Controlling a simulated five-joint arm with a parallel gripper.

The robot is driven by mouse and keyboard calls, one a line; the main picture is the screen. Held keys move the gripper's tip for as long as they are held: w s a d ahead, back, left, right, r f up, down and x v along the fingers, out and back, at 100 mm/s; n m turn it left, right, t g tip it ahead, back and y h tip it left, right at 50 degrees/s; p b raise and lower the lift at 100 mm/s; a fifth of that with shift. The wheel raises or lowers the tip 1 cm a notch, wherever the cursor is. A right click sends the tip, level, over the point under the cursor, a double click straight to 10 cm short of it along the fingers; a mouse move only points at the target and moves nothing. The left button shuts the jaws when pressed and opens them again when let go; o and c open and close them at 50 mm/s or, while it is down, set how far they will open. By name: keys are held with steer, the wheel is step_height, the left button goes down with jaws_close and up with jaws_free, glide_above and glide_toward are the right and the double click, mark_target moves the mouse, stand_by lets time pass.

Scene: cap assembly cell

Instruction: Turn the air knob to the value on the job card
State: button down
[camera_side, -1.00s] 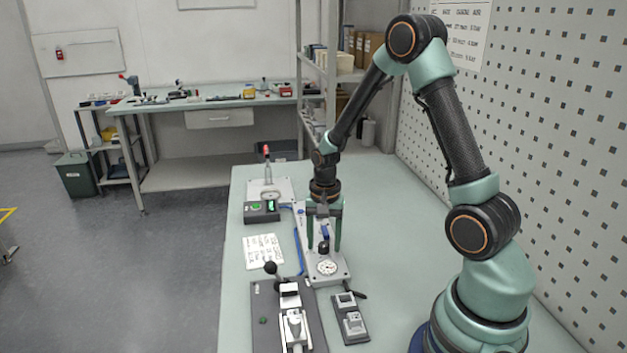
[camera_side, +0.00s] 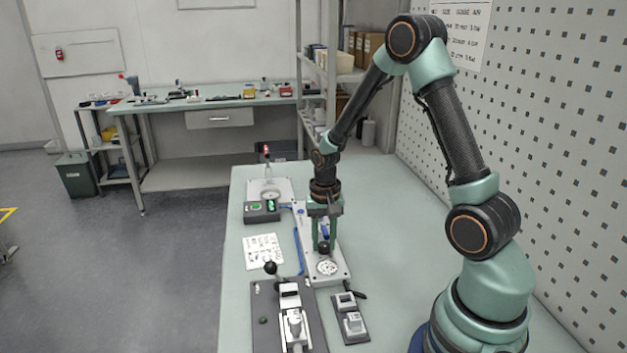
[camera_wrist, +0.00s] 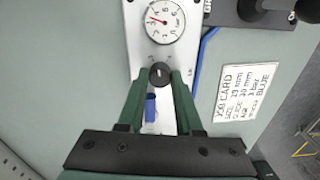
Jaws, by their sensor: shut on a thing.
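The black air knob (camera_wrist: 160,73) sits on a pale plate, just below the round pressure gauge (camera_wrist: 165,20) in the wrist view. My gripper (camera_wrist: 159,74) points down with its green fingers shut on the knob, one on each side. The gauge has a white face and a red needle pointing left; its exact reading is too small to be sure of. The white job card (camera_wrist: 247,93) lies to the right, headed JOB CARD, with a bar value I cannot read surely. In the side view the gauge (camera_side: 327,268) is in front of the knob (camera_side: 323,248).
A blue part (camera_wrist: 151,105) stands on the plate between my fingers. A blue hose (camera_side: 298,250) runs along the plate's left side. A lever fixture (camera_side: 291,315) and a small grey block unit (camera_side: 350,318) stand in front.

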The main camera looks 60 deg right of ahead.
mark_target(324, 244)
steer(key=shift+n, duration=2.3)
steer(key=c, duration=0.6)
jaws_free()
step_height(324, 244, up, 12)
steer(key=shift+r, duration=0.1)
